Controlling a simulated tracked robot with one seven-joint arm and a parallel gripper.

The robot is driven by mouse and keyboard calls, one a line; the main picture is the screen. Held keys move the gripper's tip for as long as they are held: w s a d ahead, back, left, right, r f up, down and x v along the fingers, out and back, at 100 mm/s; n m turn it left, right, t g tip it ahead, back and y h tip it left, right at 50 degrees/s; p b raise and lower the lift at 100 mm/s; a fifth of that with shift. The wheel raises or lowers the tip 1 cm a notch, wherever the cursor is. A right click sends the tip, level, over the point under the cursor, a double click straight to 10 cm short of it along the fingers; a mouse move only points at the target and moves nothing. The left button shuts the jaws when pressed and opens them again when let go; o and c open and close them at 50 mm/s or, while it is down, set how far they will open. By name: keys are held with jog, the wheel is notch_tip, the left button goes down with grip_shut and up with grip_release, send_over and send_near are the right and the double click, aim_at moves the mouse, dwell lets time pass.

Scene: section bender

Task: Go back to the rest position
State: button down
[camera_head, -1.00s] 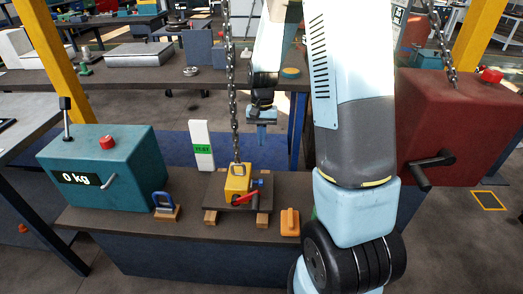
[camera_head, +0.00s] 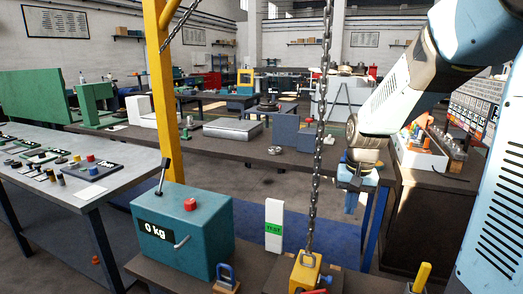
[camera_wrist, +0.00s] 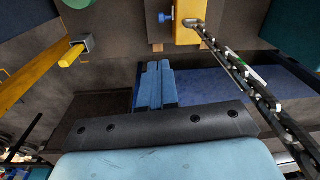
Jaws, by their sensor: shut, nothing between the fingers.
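My gripper (camera_head: 351,201) hangs at the end of my blue and white arm in the head view, right of the chain and above the blue floor area. Its fingers (camera_wrist: 156,86) are together and empty in the wrist view. The fingers are apart from the yellow block and from the chain.
A chain (camera_head: 319,130) runs down to a yellow block (camera_head: 306,275) on the bench, close to my gripper. The chain also crosses the right of the wrist view (camera_wrist: 245,75). A teal box (camera_head: 190,235) reading 0 kg stands left. A yellow post (camera_head: 160,80) rises behind it.

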jog(key=s+r+n+t, duration=0.1)
jog(key=s+r+t, duration=0.1)
jog(key=s+r, duration=0.4)
jog(key=s+r+n+t, duration=0.1)
jog(key=s+r+t, duration=0.2)
jog(key=s+r, duration=0.3)
jog(key=shift+s+n, duration=0.4)
jog(key=shift+s, duration=2.4)
jog(key=shift+a, duration=0.1)
